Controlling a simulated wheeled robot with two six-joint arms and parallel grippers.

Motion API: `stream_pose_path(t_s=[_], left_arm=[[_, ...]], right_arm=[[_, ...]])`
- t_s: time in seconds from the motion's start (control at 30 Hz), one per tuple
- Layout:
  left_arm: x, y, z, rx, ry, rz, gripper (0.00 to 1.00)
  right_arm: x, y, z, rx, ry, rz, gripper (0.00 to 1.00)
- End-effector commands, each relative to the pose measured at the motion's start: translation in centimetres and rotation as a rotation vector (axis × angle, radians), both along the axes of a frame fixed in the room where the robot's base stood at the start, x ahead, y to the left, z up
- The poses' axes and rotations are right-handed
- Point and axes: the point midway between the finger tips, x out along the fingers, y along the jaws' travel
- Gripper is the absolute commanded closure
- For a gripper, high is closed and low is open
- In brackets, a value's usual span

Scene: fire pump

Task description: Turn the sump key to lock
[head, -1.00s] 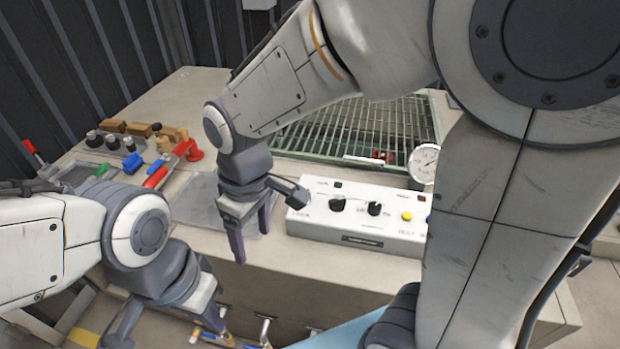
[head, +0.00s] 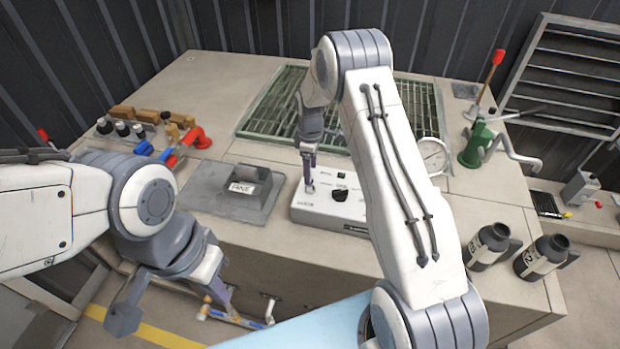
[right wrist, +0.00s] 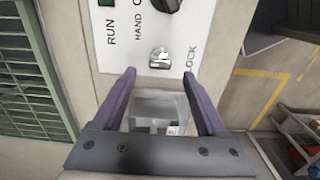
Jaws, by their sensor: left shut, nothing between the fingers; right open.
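The white control box (head: 325,212) stands on the bench in the head view; it also shows in the right wrist view (right wrist: 215,20). The small silver sump key (right wrist: 159,58) sits on its face beside the printed word LOCK. Its exact turn angle is hard to read. My right gripper (head: 309,170) points down over the left end of the box. In the right wrist view, its two purple fingers (right wrist: 158,82) are apart, with the key just beyond the tips, between their lines. My left gripper (head: 228,303) is shut and empty, low in front of the bench.
A grey lidded block (head: 232,190) stands left of the box. A green grating (head: 272,108) lies behind. A gauge (head: 434,157), a green hand pump (head: 478,147) and two dark bottles (head: 487,245) are to the right. Red and blue valve parts (head: 190,140) lie left.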

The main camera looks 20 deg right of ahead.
Motion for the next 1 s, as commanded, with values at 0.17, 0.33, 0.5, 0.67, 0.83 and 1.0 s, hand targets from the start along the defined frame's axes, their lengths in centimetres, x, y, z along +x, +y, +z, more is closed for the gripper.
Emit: stream_pose_path(t_s=[0.17, 0.33, 0.5, 0.67, 0.83, 1.0], left_arm=[[0.0, 0.0, 1.5, 0.000, 0.000, -0.001, 1.00], [0.0, 0.0, 2.0, 0.000, 0.000, -0.003, 1.00], [0.0, 0.0, 2.0, 0.000, 0.000, -0.003, 1.00], [0.0, 0.0, 2.0, 0.000, 0.000, -0.003, 1.00], [0.0, 0.0, 2.0, 0.000, 0.000, -0.003, 1.00], [0.0, 0.0, 2.0, 0.000, 0.000, -0.003, 1.00]], right_arm=[[-0.1, 0.1, -3.0, 0.001, 0.004, 0.000, 0.25], [0.0, 0.1, -4.9, 0.001, 0.001, -0.001, 0.25], [0.0, 0.1, -5.6, 0.000, -0.001, -0.001, 0.25], [0.0, 0.0, -5.6, 0.000, -0.001, -0.001, 0.25], [0.0, 0.0, -5.6, 0.001, -0.001, -0.001, 0.75], [0.0, 0.0, -5.6, 0.000, -0.001, -0.002, 1.00]])
